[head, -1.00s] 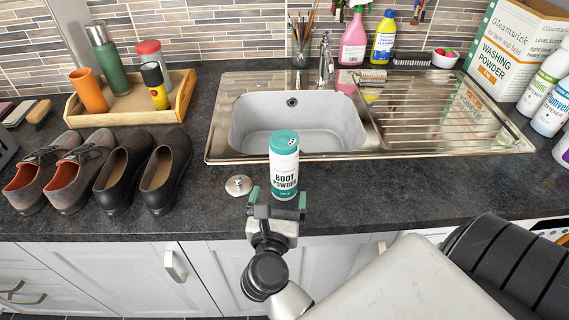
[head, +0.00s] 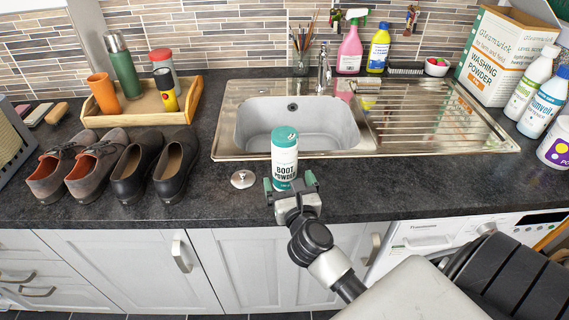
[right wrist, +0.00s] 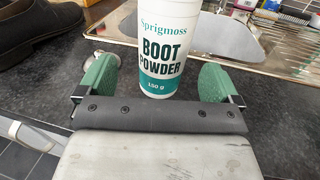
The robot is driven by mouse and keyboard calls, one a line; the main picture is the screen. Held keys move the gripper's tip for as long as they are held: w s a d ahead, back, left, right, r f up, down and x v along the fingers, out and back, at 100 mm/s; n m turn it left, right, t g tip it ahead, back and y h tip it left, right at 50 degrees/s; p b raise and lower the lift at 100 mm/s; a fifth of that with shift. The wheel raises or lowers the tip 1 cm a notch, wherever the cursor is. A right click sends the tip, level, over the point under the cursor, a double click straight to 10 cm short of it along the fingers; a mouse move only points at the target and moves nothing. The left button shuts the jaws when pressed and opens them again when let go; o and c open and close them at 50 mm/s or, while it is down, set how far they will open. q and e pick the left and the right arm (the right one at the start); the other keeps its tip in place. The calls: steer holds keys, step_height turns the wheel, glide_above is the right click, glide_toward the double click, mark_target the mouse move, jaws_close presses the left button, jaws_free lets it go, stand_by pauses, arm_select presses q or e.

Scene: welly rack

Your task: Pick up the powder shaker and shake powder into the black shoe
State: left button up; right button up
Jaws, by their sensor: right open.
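The powder shaker (head: 285,155) is a white bottle with a teal cap and "Boot Powder" on its label. It stands upright on the dark counter in front of the sink; it also shows in the right wrist view (right wrist: 163,45). My right gripper (head: 291,184) is open and empty, just in front of the shaker. In the right wrist view its green fingertips (right wrist: 157,82) lie to either side of the shaker's base, apart from it. Two black shoes (head: 176,168) stand side by side on the counter at the left; one shows partly in the right wrist view (right wrist: 45,32). My left gripper is not in view.
A small round metal piece (head: 243,179) lies just left of the shaker. Grey-brown shoes (head: 94,167) stand left of the black ones. A wooden tray (head: 187,113) with bottles is behind them. The sink (head: 240,150) lies behind the shaker. The counter right of the shaker is clear.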

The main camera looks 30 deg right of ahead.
mark_target(288, 175)
steer(key=shift+x, duration=0.8)
steer(key=shift+w+d+r, duration=0.15)
steer(key=shift+w, duration=0.05)
steer(key=x, duration=0.3)
steer(key=shift+w+d+f+p, duration=0.2)
steer(key=shift+w+d+p, duration=0.1)
steer(key=shift+p, duration=0.1)
steer(key=shift+w+d+f, duration=0.1)
steer(key=shift+w, duration=0.3)
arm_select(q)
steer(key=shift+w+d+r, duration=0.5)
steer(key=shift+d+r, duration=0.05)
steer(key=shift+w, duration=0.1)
arm_select(e)
steer(key=shift+s, duration=0.1)
